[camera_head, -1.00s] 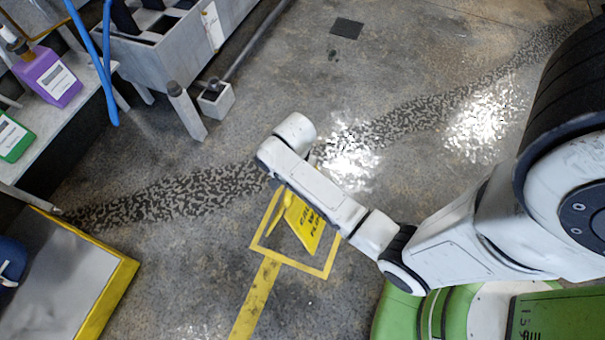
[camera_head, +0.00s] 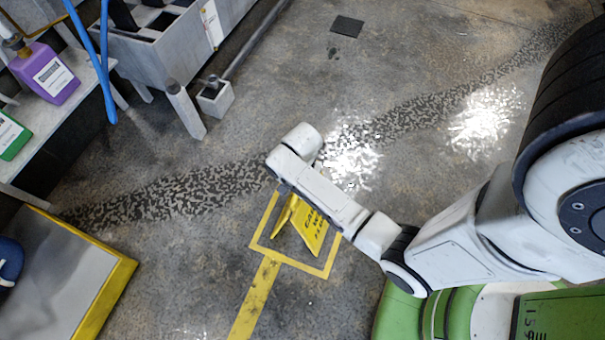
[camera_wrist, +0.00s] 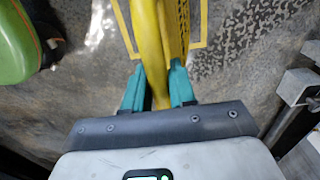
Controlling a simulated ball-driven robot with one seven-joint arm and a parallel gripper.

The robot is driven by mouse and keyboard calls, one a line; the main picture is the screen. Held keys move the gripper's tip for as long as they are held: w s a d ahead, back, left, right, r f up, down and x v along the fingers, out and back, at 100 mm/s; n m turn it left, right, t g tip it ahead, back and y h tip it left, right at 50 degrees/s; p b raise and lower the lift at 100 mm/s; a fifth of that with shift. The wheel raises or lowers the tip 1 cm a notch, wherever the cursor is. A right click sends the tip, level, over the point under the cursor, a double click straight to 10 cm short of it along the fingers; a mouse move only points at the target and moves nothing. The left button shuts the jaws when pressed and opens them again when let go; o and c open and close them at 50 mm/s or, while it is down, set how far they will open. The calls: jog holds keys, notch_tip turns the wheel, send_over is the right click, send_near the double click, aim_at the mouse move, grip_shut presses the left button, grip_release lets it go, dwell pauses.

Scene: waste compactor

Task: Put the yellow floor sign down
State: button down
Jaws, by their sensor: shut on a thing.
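The yellow floor sign (camera_head: 308,228) shows in the head view under my forearm, over a yellow square outline (camera_head: 326,273) painted on the floor. Its two panels are spread a little, and black lettering shows on one. In the wrist view the sign (camera_wrist: 147,30) runs up from between the teal fingers. My gripper (camera_wrist: 158,88) is shut on the sign near its top. In the head view my arm hides the gripper and the sign's upper end. I cannot tell whether the sign's feet touch the floor.
A yellow painted line (camera_head: 254,300) leads to the square. A yellow-edged platform (camera_head: 115,290) lies at lower left. A shelf with a purple bottle (camera_head: 48,78) and a grey trough (camera_head: 150,60) stand at upper left. The floor around the square is clear.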

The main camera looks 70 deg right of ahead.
jog(key=c, duration=0.9)
grip_release()
notch_tip(320, 180, up, 12)
jog(key=p, duration=0.4)
jog(key=shift+s+a+r+n+t, duration=0.15)
jog(key=shift+s+a+r+n, duration=1.25)
jog(key=shift+n, duration=1.45)
jog(key=shift+s+a+r+n+t, duration=0.2)
jog(key=shift+s+a+r+n, duration=0.75)
jog(key=shift+a+n, duration=1.4)
jog(key=shift+s+a+r+n+t, duration=0.15)
jog(key=shift+s+a+r+n, duration=1.05)
jog(key=shift+n, duration=2.2)
jog(key=shift+s+d+f, duration=0.15)
jog(key=shift+s+f, duration=0.05)
jog(key=shift+f, duration=0.1)
